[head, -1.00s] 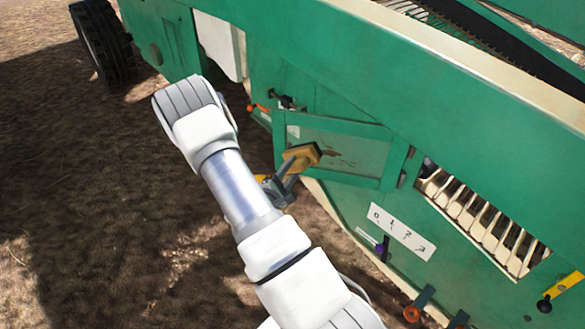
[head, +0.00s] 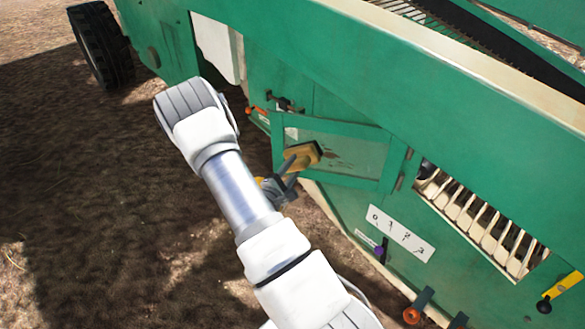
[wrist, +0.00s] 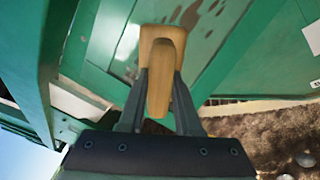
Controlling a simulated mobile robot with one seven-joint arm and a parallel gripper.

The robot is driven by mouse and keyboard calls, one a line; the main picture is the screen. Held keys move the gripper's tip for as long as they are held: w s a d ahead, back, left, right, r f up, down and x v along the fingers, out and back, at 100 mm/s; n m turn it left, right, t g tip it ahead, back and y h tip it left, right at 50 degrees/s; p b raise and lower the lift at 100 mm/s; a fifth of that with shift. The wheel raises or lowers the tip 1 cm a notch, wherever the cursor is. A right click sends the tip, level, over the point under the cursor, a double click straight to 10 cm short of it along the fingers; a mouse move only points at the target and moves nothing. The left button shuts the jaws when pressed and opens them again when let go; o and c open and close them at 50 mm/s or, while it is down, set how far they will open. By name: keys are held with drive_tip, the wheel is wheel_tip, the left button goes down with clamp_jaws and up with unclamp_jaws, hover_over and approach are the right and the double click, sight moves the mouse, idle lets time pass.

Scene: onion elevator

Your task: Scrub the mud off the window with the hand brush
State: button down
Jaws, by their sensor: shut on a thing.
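The hand brush (head: 303,154) has a tan wooden body and is held in front of the window (head: 362,158) of the green machine. It also shows in the wrist view (wrist: 161,60), with its handle between the fingers. My gripper (head: 287,180) is shut on the brush handle; its two dark fingers show in the wrist view (wrist: 158,95). Brown mud spots (wrist: 190,14) show on the pane beyond the brush, and small ones (head: 340,160) show right of it in the head view. Whether the bristles touch the pane is hidden.
A green frame (head: 345,124) surrounds the window on the machine's side. An orange-ended lever (head: 257,109) sticks out at its upper left. A white number plate (head: 400,233) and a slatted opening (head: 480,215) lie to the right. Open dirt ground (head: 90,190) is at left.

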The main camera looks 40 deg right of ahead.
sight(306, 168)
drive_tip(key=shift+d, duration=0.15)
drive_tip(key=shift+s+d, duration=0.35)
drive_tip(key=shift+s, duration=0.5)
drive_tip(key=shift+s+d, duration=0.3)
drive_tip(key=shift+s, duration=0.55)
drive_tip(key=s+d, duration=0.5)
drive_tip(key=s, duration=0.5)
drive_tip(key=shift+s, duration=0.25)
drive_tip(key=shift+w+r, duration=0.1)
